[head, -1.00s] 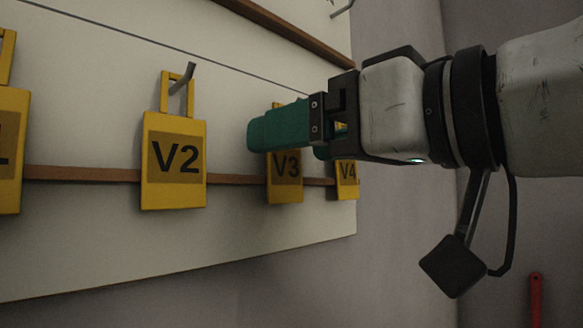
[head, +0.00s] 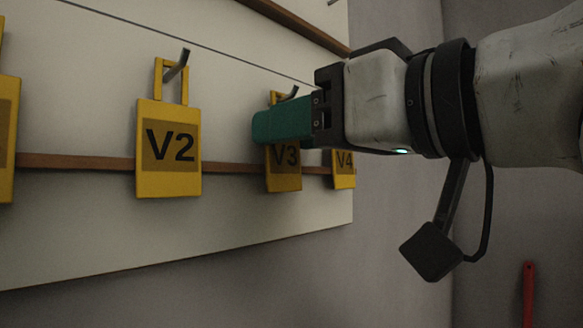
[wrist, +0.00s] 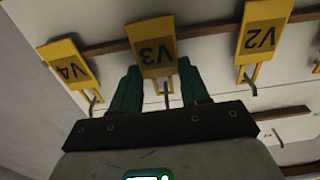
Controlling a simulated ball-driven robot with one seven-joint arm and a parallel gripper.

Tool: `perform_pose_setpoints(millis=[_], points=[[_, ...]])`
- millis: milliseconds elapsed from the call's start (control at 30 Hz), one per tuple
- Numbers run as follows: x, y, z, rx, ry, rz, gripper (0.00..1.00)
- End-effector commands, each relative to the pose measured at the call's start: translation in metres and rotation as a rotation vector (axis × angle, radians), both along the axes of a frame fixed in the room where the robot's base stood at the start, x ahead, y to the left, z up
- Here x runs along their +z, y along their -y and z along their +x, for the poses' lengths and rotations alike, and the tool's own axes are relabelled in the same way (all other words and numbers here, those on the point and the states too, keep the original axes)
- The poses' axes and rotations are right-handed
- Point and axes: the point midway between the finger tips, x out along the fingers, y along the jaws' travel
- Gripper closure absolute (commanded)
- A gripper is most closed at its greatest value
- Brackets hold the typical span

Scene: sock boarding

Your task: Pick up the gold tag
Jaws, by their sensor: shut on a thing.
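Several yellow-gold tags hang on hooks on a white board. The V3 tag (head: 284,178) is partly covered by my gripper (head: 283,124) in the head view. My green fingers are shut on the V3 tag, one on each side, below its hook. In the wrist view, the V3 tag (wrist: 153,45) shows upside down between the fingertips of my gripper (wrist: 159,75). Its loop still appears around the hook. The V2 tag (head: 168,148) hangs to its left and the V4 tag (head: 344,168) to its right in the head view.
A brown rail (head: 80,162) runs across the white board (head: 110,235) behind the tags. Metal hooks stick out from the board, one above V2 (head: 177,65). Grey wall lies to the right, with a red object (head: 528,290) at lower right.

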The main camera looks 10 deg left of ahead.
Motion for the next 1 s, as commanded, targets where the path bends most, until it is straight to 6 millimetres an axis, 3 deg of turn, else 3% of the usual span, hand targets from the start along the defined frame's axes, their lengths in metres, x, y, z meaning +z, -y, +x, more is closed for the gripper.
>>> perform_pose_setpoints(millis=[467,1000], points=[[0.013,0.011,-0.009,-0.001,0.004,0.001,0.83],[0.061,0.082,-0.064,-0.003,0.003,0.0,0.83]])
